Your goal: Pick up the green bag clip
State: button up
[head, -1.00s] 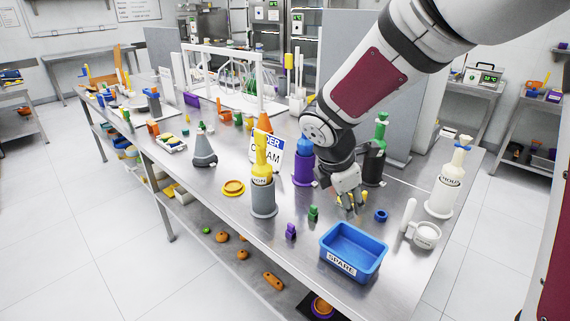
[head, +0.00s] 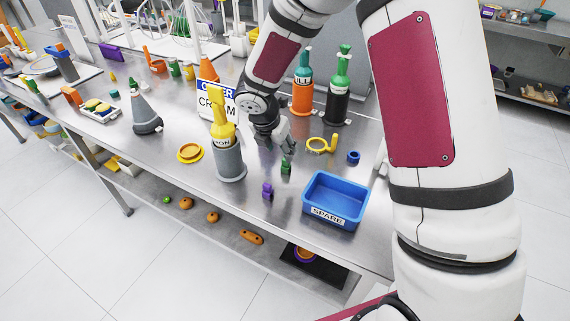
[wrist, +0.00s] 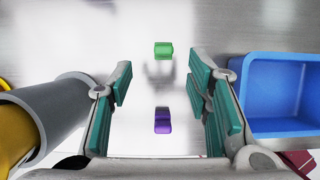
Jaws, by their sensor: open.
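The green bag clip (head: 286,167) stands on the steel table, left of the blue bin and behind a purple clip (head: 267,191). My gripper (head: 274,148) is open and empty, pointing down just behind and above the green clip in the head view. In the wrist view the green clip (wrist: 164,49) lies ahead of my fingers, near the middle between their lines. The purple clip (wrist: 162,120) shows between the open finger pads (wrist: 163,88). Neither clip appears touched.
A grey bottle with a yellow top (head: 228,150) stands close on the left. The blue SPARE bin (head: 336,217) is close on the right. A yellow ring with a handle (head: 320,148) and a small blue ring (head: 353,158) lie behind the bin. A sign (head: 216,100) stands behind the bottle.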

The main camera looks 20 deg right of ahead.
aim_at(286, 165)
jog(key=x, duration=0.3)
jog(key=shift+f, duration=0.2)
jog(key=shift+p+x, duration=0.3)
jog(key=shift+x, duration=2.45)
jog(key=shift+s+d, duration=0.15)
jog(key=shift+s, duration=0.05)
jog(key=c, duration=0.8)
